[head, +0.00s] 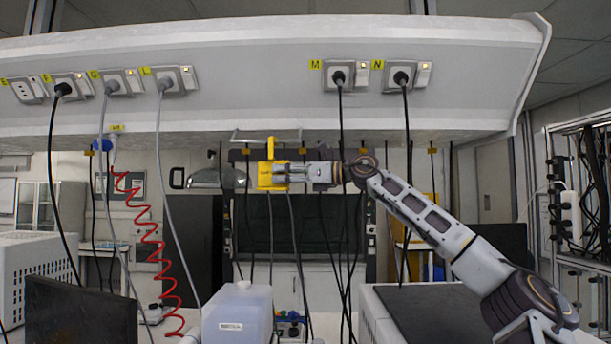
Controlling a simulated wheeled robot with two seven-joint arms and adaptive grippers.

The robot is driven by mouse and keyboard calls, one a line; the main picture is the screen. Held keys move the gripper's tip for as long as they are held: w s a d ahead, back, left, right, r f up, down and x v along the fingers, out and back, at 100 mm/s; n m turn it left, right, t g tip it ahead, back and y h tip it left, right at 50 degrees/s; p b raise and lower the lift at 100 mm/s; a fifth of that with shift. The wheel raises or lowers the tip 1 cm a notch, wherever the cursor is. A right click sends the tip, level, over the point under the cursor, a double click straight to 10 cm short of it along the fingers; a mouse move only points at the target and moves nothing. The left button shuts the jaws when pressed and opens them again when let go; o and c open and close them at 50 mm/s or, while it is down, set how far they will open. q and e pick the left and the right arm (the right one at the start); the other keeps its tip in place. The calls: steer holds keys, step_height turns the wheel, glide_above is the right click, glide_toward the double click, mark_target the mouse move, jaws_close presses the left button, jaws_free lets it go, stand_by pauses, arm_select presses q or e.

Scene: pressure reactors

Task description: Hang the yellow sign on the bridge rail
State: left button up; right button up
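The yellow sign (266,181) is in the middle of the head view, just below the overhead bridge (230,118). A narrow yellow part of it reaches up to the thin pale bridge rail (248,138) under the bridge's lower edge. I cannot tell whether this part touches the rail or is only in front of it. My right gripper (287,172) comes from the right, level, with its fingers closed on the right side of the sign. The fingers hide part of the sign. My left gripper is not in view.
Sockets with hanging black and grey cables line the bridge; one black cable (341,115) hangs close to my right arm. A red coiled hose (150,240) hangs at left. Below are a dark monitor (80,312), a pale canister (237,312) and a dark-topped box (425,310).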

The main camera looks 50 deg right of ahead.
steer(key=v, duration=0.6)
steer(key=shift+s+f, duration=0.3)
steer(key=shift+s, duration=0.05)
stand_by(0.9)
steer(key=shift+b, duration=0.3)
steer(key=shift+w+f, duration=0.15)
steer(key=shift+f, duration=0.05)
steer(key=shift+w, duration=0.1)
steer(key=shift+w+a+r, duration=0.2)
steer(key=shift+w+a, duration=0.1)
steer(key=shift+w, duration=0.3)
steer(key=shift+w+a+r, duration=0.2)
steer(key=shift+w+a, duration=0.1)
steer(key=shift+w, duration=0.3)
